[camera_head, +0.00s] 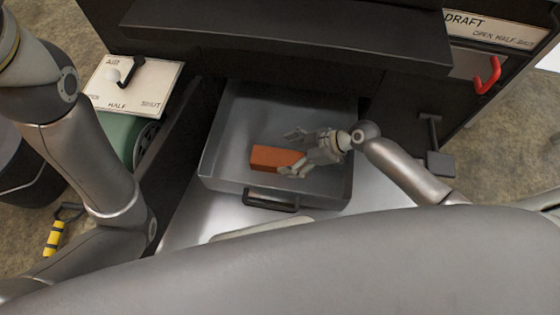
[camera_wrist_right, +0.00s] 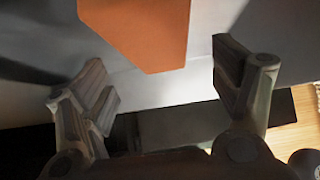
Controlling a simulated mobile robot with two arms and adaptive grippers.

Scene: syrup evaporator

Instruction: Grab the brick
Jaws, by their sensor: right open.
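An orange-red brick (camera_head: 276,158) lies in an open grey metal drawer (camera_head: 222,178). My right gripper (camera_head: 290,153) is inside the drawer at the brick's right end, its fingers apart and empty. In the right wrist view the brick (camera_wrist_right: 140,30) shows at the top, ahead of and between the two spread fingers (camera_wrist_right: 165,95). Whether a finger touches it cannot be told. My left arm comes in from the left, but its gripper is out of view.
The drawer has a dark front handle (camera_head: 270,201). A black overhanging ledge (camera_head: 290,38) is above its back. A white AIR panel (camera_head: 132,82) with a lever is at left, and a red DRAFT lever (camera_head: 488,76) at upper right. A yellow-handled tool (camera_head: 54,238) is at lower left.

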